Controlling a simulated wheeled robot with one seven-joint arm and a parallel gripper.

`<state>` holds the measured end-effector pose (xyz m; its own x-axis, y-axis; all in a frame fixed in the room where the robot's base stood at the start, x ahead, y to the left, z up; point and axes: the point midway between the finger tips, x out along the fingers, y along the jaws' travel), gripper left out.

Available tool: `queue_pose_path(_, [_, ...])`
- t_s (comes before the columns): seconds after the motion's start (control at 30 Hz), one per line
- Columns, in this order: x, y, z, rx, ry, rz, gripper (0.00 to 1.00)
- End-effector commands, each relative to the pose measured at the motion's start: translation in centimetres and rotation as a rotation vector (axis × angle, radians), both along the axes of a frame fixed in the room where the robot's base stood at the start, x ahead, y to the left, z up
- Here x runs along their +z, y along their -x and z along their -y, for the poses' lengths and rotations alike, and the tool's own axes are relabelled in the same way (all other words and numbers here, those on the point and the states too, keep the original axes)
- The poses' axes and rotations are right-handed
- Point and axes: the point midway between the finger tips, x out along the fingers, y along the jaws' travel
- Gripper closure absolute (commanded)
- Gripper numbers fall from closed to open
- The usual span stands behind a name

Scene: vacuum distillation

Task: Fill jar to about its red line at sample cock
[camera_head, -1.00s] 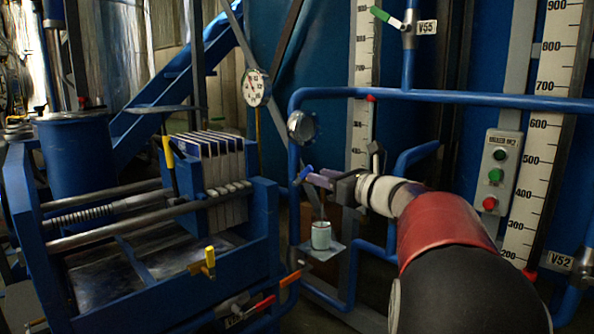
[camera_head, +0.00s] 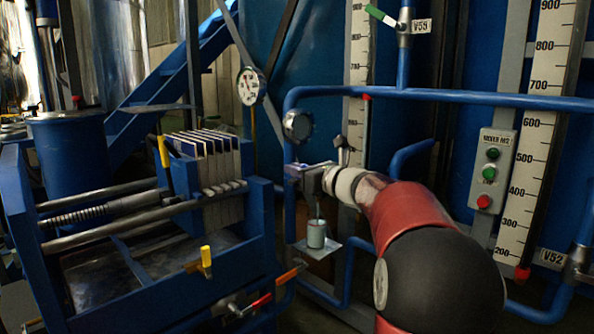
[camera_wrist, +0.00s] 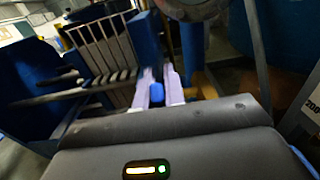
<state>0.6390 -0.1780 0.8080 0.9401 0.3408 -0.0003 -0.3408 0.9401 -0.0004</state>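The jar (camera_head: 316,234), a small grey-green cup-like vessel, stands upright on a small plate (camera_head: 332,246) fixed to the blue pipework in the head view. A thin spout (camera_head: 318,208) comes down above it. The red line and the level inside are too small to tell. My gripper (camera_head: 296,169) is above and slightly left of the jar, at the sample cock. In the wrist view, its pale purple fingers (camera_wrist: 159,90) lie close on both sides of a blue handle (camera_wrist: 157,93), apparently the cock's. The cock's body is hidden behind the gripper.
A blue filter press (camera_head: 160,220) with several plates stands at the left. A red-handled valve (camera_head: 255,303) is low in front. Blue pipes run around the jar. A button box (camera_head: 491,170) and tall scales (camera_head: 530,150) stand at the right.

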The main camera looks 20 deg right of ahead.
Motion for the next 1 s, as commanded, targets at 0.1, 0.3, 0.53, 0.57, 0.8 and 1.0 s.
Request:
queue_pose_path(0.1, [0.0, 0.0, 0.0, 0.000, 0.000, 0.000, 1.00])
queue_pose_path(0.3, [0.0, 0.0, 0.0, 0.000, 0.000, 0.000, 1.00])
queue_pose_path(0.53, [0.3, -0.1, -0.1, 0.001, 0.006, -0.018, 1.00])
queue_pose_path(0.57, [0.4, -0.1, -0.1, 0.001, 0.008, -0.026, 1.00])
queue_pose_path(0.8, [1.3, -0.4, -0.3, 0.003, 0.048, -0.137, 1.00])
queue_pose_path(1.0, [1.8, -0.7, -0.4, 0.004, 0.103, -0.284, 1.00])
